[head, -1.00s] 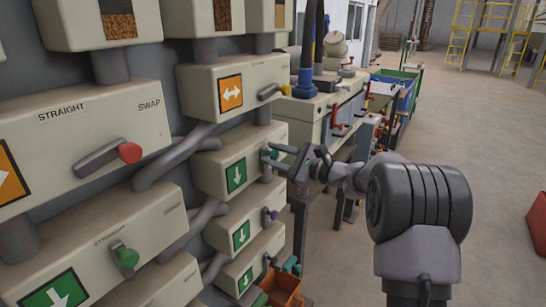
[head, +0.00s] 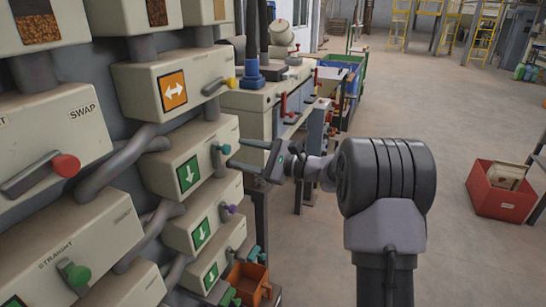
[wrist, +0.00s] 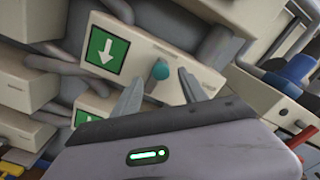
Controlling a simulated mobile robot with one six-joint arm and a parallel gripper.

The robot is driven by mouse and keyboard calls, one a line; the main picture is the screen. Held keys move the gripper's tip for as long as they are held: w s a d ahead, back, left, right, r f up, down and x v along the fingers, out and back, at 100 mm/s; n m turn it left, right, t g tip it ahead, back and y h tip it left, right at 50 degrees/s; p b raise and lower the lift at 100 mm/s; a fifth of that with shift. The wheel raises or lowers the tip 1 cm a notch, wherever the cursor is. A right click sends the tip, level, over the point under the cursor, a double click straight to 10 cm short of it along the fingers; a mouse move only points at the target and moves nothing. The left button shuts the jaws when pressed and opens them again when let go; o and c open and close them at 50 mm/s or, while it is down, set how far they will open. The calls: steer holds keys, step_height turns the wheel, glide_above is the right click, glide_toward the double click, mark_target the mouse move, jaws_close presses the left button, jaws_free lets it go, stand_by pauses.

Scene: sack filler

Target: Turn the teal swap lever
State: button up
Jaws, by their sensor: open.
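The teal swap lever (head: 222,149) sticks out from the right part of a cream box (head: 160,172) that carries a green down-arrow sign (head: 188,173). In the wrist view its round teal knob (wrist: 159,70) shows between my two fingers, beyond their tips. My gripper (head: 234,152) is open and empty, just to the right of the lever in the head view. It also shows in the wrist view (wrist: 160,80), with a finger on each side of the knob. The fingers appear apart from the knob.
A yellow lever (head: 231,82) on the box above and a purple lever (head: 230,209) on the box below are close by. A red-knobbed lever (head: 66,166) and a green one (head: 80,275) are at left. Open floor (head: 300,262) lies to the right, with a red crate (head: 500,195).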

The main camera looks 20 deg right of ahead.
steer(key=p+v, duration=0.2)
steer(key=v, duration=0.9)
steer(key=shift+s+d, duration=0.2)
